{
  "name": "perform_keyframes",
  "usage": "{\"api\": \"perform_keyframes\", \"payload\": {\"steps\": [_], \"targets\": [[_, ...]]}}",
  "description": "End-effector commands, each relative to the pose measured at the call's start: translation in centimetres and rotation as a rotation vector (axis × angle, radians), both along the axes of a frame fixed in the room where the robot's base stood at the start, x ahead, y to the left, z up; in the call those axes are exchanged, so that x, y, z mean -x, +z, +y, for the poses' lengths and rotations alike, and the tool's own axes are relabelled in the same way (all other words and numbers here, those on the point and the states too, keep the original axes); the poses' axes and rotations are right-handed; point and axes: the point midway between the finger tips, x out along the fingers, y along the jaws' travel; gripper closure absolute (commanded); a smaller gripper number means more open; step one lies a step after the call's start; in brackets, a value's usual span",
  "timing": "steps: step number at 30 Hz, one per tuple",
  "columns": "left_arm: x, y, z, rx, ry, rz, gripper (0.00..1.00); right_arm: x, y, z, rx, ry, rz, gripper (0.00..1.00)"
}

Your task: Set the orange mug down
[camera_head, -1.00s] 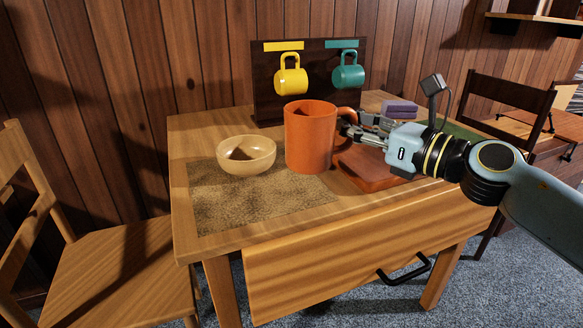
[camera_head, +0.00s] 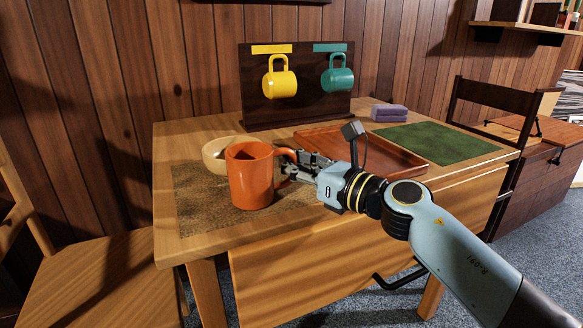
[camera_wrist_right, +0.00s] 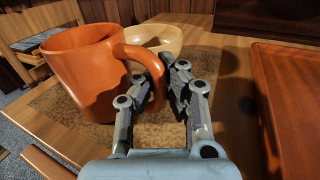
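My right gripper (camera_head: 290,166) is shut on the mug's handle from the right. In the right wrist view the fingers (camera_wrist_right: 162,90) close around the handle of the orange mug (camera_wrist_right: 84,75), with the bowl (camera_wrist_right: 152,38) behind. My left gripper is not in view.
A reddish wooden tray (camera_head: 400,160) lies right of the mat, behind my right arm. A green mat (camera_head: 440,141) and purple folded cloths (camera_head: 389,112) are farther right.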

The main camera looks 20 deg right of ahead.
Motion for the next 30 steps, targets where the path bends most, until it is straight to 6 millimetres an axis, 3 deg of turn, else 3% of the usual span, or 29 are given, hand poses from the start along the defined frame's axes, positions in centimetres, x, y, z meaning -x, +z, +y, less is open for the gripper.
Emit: {"api": "perform_keyframes", "payload": {"steps": [5,12,21,26,30], "targets": [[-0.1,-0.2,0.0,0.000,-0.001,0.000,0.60,0.0,-0.3,0.0,0.000,0.000,0.000,0.99],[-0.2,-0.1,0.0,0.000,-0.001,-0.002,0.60,0.0,-0.2,0.0,0.000,0.000,0.000,0.71],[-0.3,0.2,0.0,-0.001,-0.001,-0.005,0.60,0.0,0.3,0.0,0.000,0.000,-0.001,0.71],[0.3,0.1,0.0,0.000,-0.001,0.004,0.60,2.2,-0.1,-1.1,0.004,0.002,0.003,0.71],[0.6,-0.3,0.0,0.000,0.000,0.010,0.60,5.3,-0.2,-2.5,0.006,0.002,0.004,0.71]]}}
